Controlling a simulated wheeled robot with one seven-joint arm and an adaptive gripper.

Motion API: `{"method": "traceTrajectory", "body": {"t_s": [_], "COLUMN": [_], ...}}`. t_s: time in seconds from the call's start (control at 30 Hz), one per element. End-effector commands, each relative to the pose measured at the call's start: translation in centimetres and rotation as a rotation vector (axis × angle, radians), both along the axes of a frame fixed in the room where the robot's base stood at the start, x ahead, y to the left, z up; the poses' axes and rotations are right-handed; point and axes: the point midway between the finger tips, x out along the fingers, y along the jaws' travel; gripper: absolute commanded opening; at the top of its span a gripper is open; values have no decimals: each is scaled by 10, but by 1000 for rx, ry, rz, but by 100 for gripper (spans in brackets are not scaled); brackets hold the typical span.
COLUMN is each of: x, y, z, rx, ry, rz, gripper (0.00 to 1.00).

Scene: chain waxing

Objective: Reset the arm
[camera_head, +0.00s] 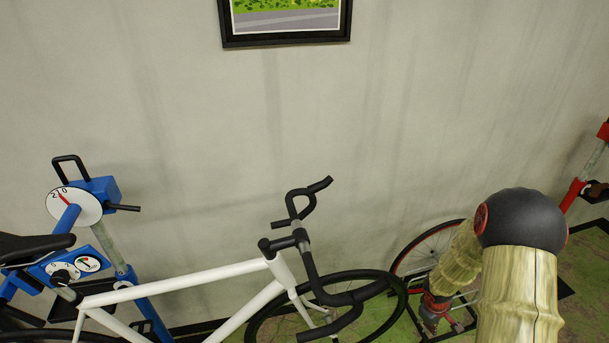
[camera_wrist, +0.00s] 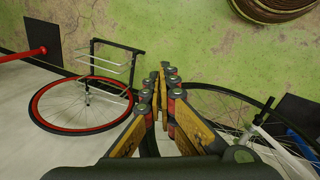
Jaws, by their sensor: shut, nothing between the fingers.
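My gripper (camera_wrist: 163,72) is at the middle of the wrist view, with its yellow fingers together and nothing between them. It points at the green, stained floor (camera_wrist: 190,50). In the head view my arm bends at a dark round joint at the right and runs down to the left. The gripper end there is small and partly lost against the red-rimmed wheel (camera_head: 418,243) behind it. That wheel also shows in the wrist view (camera_wrist: 82,127), apart from the fingers.
A white bicycle (camera_head: 190,297) with black drop handlebars stands at a blue repair stand (camera_head: 120,262) with dials. A metal rack (camera_wrist: 110,62) and a brown round object (camera_wrist: 270,8) are on the floor. A framed picture (camera_head: 285,40) hangs on the wall.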

Motion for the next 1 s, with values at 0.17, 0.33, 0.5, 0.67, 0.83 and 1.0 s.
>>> {"method": "traceTrajectory", "body": {"t_s": [0.17,0.33,0.5,0.67,0.83,1.0], "x": [-33,-71,-109,-142,-170,-190], "y": [10,39,77,118,159,191], "z": [75,132,178,211,240,264], "rx": [-45,-29,28,106,203,295], "ry": [15,19,6,-25,-90,-200], "rz": [-200,-353,-471,-542,-575,-564], "gripper": [0,0,0,0,0,0]}}
